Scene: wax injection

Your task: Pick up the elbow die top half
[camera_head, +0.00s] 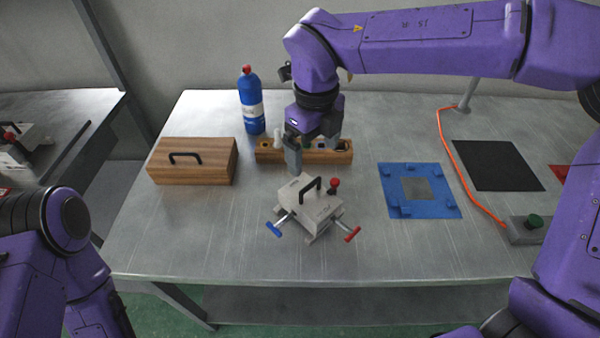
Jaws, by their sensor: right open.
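The elbow die (312,206) is a light grey metal block on the table's middle front. Its top half (296,194) carries a black arched handle (312,188). A red-knobbed post (334,187) stands at its back right, a blue T-handle (279,224) at front left and a red T-handle (347,233) at front right. My right gripper (313,153) points down, open, behind the die and in front of or over the wooden rack. Its near finger looks close to the die's back edge; I cannot tell whether they touch. My left gripper is out of view.
A wooden rack (264,152) lies behind the die, partly hidden by my gripper. A wooden box (192,162) and a blue bottle (251,104) stand left. A blue fixture plate (425,190), orange cable (457,165) and black mat (497,166) lie right. The front-left table is clear.

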